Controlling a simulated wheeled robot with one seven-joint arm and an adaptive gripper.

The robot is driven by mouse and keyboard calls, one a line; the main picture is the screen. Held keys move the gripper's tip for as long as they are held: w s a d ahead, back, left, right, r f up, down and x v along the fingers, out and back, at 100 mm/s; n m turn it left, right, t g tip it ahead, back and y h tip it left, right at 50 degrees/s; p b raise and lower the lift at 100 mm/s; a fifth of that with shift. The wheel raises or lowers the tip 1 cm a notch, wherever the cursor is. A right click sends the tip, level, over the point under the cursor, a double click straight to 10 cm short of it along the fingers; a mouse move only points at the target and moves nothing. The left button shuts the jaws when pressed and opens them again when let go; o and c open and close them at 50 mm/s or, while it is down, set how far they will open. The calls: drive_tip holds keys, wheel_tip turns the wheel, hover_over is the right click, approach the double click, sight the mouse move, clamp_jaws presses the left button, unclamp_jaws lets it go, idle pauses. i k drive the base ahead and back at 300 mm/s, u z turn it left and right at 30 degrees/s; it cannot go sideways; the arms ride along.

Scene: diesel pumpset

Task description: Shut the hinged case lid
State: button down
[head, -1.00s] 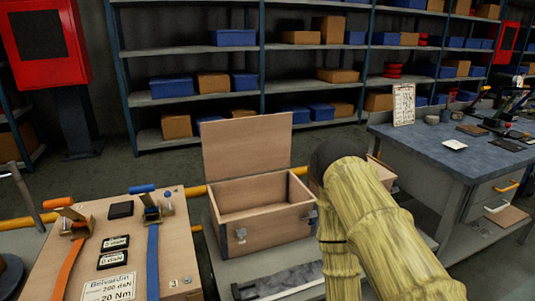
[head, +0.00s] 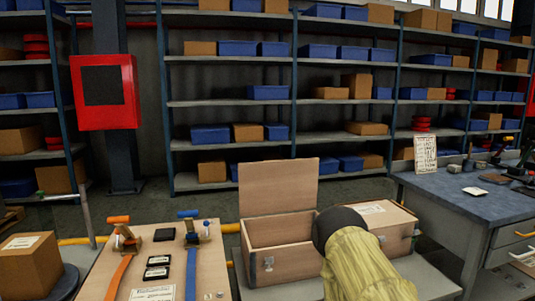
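The wooden case (head: 282,264) stands in the lower middle of the head view with its hinged lid (head: 278,186) raised upright at the back. The inside of the case looks empty where it shows. A metal latch is on its front. My arm, in a yellowish sleeve with a dark joint, covers the case's right front corner. My gripper is out of the picture, so its state does not show.
A closed wooden box (head: 385,224) with a label stands just right of the case, partly behind my arm. A wooden panel (head: 150,265) with orange and blue straps is at left. A workbench (head: 470,205) is at right, shelves (head: 230,103) behind.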

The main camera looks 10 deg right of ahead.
sight(265, 187)
drive_tip(key=u, duration=0.3)
drive_tip(key=i, duration=1.05)
drive_tip(key=z, duration=0.55)
